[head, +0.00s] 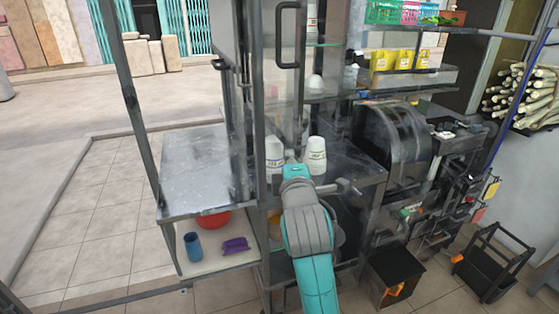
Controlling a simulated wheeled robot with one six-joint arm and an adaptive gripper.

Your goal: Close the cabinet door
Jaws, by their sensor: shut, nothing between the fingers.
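The glass cabinet with a grey metal frame stands on the steel counter in the middle. A glass door panel with a dark upright handle (288,36) faces me. A second dark handle (221,65) sticks out to the left of the frame. How far each panel stands open is hard to tell. My teal and grey arm reaches up from the bottom. My gripper (338,186) seems to be the small grey end right of the wrist, shut and empty. It is below the cabinet handles and apart from them. Its fingertips are not clear.
A bare steel side shelf (195,165) is at left, with a blue cup (193,246) and purple item (236,244) below. Black stools stand on the floor.

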